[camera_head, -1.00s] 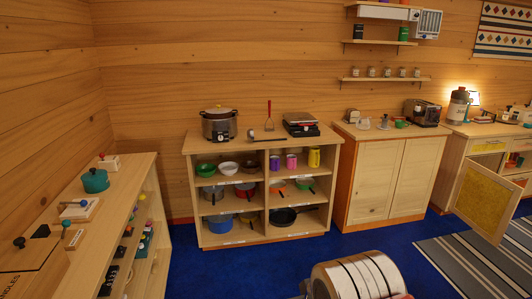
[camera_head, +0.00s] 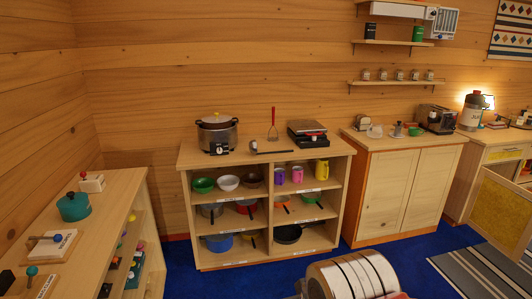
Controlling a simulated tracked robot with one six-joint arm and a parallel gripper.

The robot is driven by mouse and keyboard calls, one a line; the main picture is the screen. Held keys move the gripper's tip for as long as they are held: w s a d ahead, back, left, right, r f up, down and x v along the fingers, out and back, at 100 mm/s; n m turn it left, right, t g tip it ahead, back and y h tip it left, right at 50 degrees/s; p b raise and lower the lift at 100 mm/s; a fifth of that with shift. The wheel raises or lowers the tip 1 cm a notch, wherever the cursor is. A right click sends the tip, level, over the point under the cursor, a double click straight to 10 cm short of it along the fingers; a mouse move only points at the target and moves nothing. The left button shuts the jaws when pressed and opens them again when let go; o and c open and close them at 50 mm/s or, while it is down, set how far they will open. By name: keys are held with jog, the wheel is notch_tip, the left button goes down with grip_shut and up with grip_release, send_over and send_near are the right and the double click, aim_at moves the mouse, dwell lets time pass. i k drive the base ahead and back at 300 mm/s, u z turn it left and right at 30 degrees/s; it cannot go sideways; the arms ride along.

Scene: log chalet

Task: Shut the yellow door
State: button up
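The yellow door (camera_head: 501,211) is at the right edge of the view. It stands swung open from a wooden cabinet (camera_head: 476,156), with a yellow panel inside a light wood frame. Its right part is cut off by the picture edge. A large rounded part with white and brown bands at the bottom centre looks like part of my own body. My gripper does not show in this view, so its distance to the door cannot be seen.
An open shelf unit (camera_head: 262,256) with pots, bowls and mugs stands in the middle. A closed two-door cabinet (camera_head: 407,190) stands right of it. A low shelf (camera_head: 102,232) runs along the left. Blue floor (camera_head: 400,255) and a striped rug (camera_head: 468,272) lie in front.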

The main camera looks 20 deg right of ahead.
aim_at(499, 209)
jog(key=i, duration=0.75)
jog(key=z, duration=2.5)
jog(key=i, duration=1.3)
